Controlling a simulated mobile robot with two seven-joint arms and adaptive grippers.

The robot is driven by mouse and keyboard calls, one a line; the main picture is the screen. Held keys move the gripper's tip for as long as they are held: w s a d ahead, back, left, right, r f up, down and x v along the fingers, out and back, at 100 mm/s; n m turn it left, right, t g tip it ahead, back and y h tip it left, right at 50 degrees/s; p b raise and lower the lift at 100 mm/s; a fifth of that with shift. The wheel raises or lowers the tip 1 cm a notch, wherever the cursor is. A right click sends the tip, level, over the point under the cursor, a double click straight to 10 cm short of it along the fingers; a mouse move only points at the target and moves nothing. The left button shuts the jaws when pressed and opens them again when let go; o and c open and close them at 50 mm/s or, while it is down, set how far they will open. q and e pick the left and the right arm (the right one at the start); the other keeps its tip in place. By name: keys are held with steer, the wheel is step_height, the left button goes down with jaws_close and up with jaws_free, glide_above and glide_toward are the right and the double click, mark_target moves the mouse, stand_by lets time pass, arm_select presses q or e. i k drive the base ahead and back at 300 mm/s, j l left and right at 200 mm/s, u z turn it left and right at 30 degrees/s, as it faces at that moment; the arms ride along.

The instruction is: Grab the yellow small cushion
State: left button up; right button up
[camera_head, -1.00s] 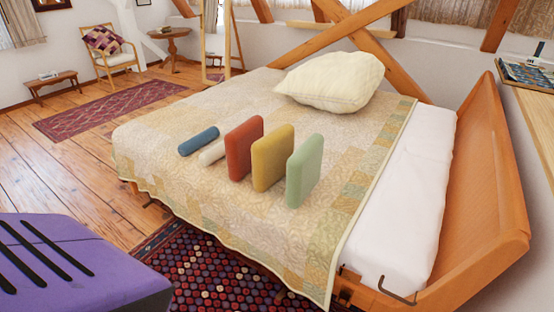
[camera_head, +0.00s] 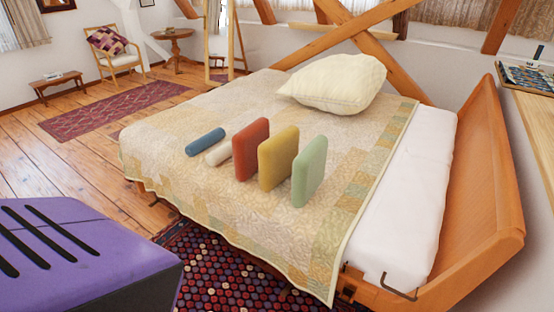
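The yellow small cushion (camera_head: 278,158) stands upright on the quilted bed (camera_head: 215,192). It is between a red cushion (camera_head: 251,149) on its left and a light green cushion (camera_head: 309,171) on its right, with narrow gaps. The red and green cushions also stand upright. A blue bolster (camera_head: 206,142) and a white bolster (camera_head: 219,153) lie flat to the left of the red cushion. Neither of my grippers is in view.
A large cream pillow (camera_head: 333,84) lies behind the cushions. The wooden headboard (camera_head: 480,190) borders the bed on the right. A patterned rug (camera_head: 225,270) lies on the floor in front. A purple block with black slots, probably mine, fills the lower left.

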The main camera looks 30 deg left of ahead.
mark_target(276, 155)
steer(key=i+j+u, duration=0.15)
steer(key=i, duration=0.3)
steer(key=i+j+u, duration=0.2)
steer(key=i, duration=0.3)
